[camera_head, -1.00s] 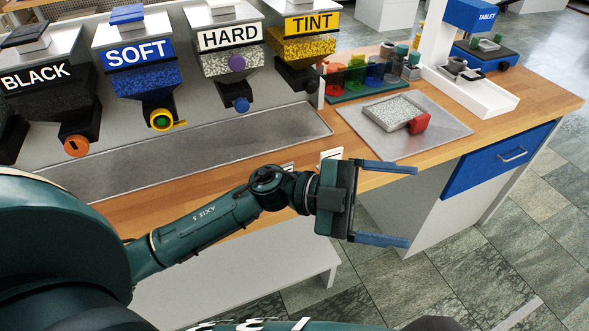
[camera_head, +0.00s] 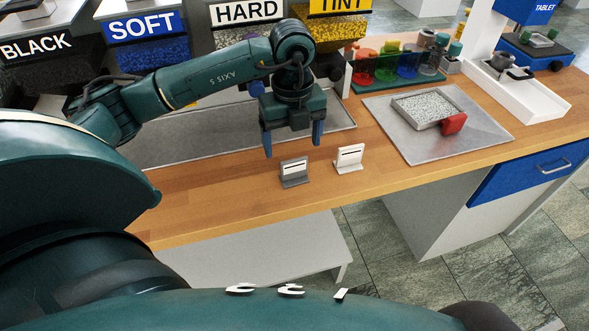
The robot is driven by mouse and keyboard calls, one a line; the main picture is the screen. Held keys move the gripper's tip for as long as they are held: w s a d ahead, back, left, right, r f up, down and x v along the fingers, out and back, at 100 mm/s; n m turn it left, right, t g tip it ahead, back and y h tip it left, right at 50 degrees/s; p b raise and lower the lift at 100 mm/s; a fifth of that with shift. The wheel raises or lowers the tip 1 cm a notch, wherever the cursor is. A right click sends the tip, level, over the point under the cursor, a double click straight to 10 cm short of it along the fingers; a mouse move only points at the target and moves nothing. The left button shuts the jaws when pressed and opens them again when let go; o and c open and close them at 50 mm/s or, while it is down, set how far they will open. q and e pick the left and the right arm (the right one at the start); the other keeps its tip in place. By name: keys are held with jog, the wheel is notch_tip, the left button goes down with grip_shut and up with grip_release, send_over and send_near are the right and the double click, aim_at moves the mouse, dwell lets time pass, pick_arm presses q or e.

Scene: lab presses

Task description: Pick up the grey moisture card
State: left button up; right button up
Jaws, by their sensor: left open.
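The grey moisture card (camera_head: 295,173) stands upright on the wooden bench near its front edge, a dark slot across its face. A similar white card (camera_head: 349,159) stands just to its right, apart from it. My left gripper (camera_head: 293,148) points down with its blue-tipped fingers spread, above and slightly behind the grey card, with nothing between them. I cannot tell the exact height gap. My right gripper is not in view.
A rack of coloured cups (camera_head: 385,66) stands behind. Labelled hoppers line the back above a long metal tray (camera_head: 200,147). The wood left of the cards is clear.

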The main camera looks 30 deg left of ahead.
aim_at(294, 160)
pick_arm(q)
jog(key=shift+f, duration=0.85)
jog(key=f, duration=0.2)
jog(key=f+p, duration=0.1)
jog(key=f, duration=0.1)
jog(key=shift+s+d, duration=0.2)
jog(key=shift+d, duration=0.1)
jog(key=shift+f, duration=0.75)
jog(key=shift+c, duration=0.3)
jog(key=shift+r, duration=0.1)
jog(key=c, duration=1)
